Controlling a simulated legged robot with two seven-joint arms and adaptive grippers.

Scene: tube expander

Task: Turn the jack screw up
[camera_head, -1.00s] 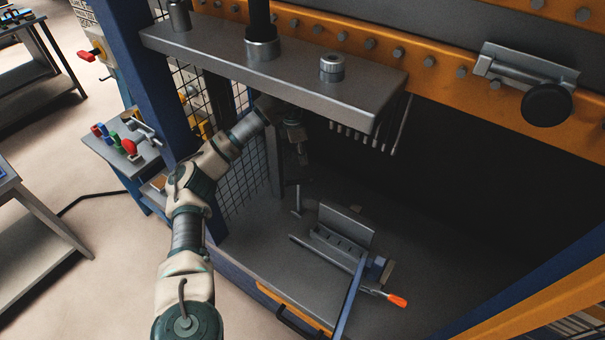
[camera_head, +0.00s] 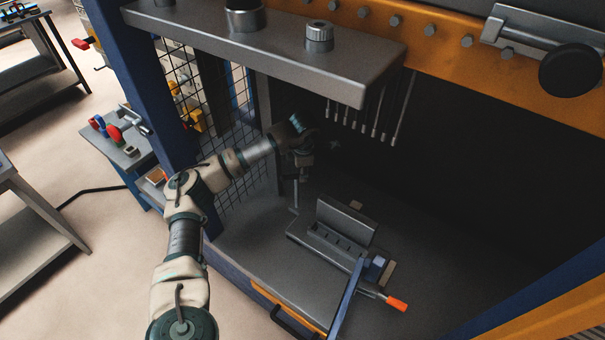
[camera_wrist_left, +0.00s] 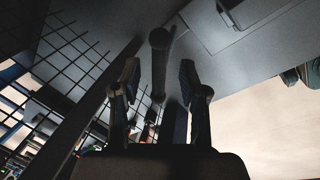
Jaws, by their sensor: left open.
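My left gripper (camera_head: 301,172) is inside the press bay, below the grey overhead beam, in shadow. In the left wrist view its two fingers (camera_wrist_left: 160,80) stand apart, one on each side of a dark round-headed rod (camera_wrist_left: 159,42). I cannot tell whether they touch it. In the head view a thin upright grey rod (camera_head: 295,196) stands just below the gripper, beside the fixture; it may be the jack screw, but it is too dark to be sure. My right gripper is out of view.
A grey fixture (camera_head: 336,240) with an upright plate lies on the bay floor. A blue bar (camera_head: 348,296) and an orange-tipped handle (camera_head: 396,304) are in front of it. Several thin rods (camera_head: 370,118) hang under the beam (camera_head: 270,58). A mesh guard (camera_head: 240,185) stands left.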

